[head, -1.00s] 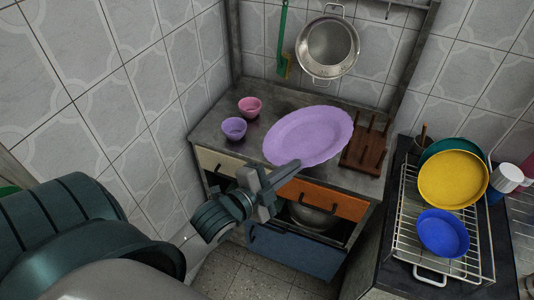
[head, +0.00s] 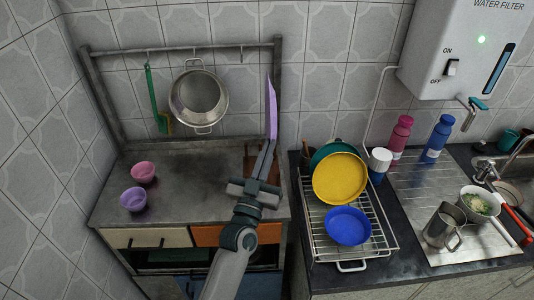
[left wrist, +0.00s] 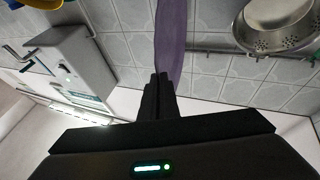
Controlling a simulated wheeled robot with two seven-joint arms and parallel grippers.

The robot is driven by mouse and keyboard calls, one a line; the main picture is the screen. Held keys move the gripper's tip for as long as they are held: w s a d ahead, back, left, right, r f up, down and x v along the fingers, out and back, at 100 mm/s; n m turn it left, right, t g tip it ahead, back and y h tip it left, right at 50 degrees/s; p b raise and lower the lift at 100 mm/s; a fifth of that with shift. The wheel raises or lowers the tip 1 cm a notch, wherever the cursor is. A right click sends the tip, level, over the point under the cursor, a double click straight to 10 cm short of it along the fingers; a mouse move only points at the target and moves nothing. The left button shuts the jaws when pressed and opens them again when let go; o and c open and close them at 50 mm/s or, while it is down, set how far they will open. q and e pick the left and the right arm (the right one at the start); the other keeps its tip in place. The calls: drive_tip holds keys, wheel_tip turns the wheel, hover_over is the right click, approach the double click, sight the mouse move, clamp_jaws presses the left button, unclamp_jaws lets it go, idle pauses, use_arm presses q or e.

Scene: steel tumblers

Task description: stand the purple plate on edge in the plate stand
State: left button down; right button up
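The purple plate (head: 271,106) is upright and edge-on to the head view, above the right part of the steel-topped cabinet. My left gripper (head: 267,145) is shut on its lower rim. The left wrist view shows the plate (left wrist: 171,40) rising edge-on from the closed fingers (left wrist: 161,82). The brown wooden plate stand (head: 249,162) is on the cabinet top, mostly hidden behind my left gripper. The plate appears above the stand; the exact gap cannot be told. My right gripper is not in view.
Pink (head: 143,172) and purple (head: 133,199) bowls sit left on the cabinet top (head: 185,190). A colander (head: 198,98) hangs from the rail behind. A wire rack (head: 375,232) at right holds green, yellow (head: 340,179) and blue plates. The cabinet's middle is clear.

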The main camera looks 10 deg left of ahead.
use_arm(q)
drive_tip(key=shift+a, duration=0.2)
idle(0.4)
wheel_tip(320, 180, down, 11)
drive_tip(key=b, duration=0.7)
idle(0.5)
drive_tip(key=shift+f+b, duration=0.5)
drive_tip(key=shift+f, duration=0.05)
idle(0.4)
drive_tip(key=c, duration=1.9)
unclamp_jaws()
drive_tip(key=shift+c, duration=0.2)
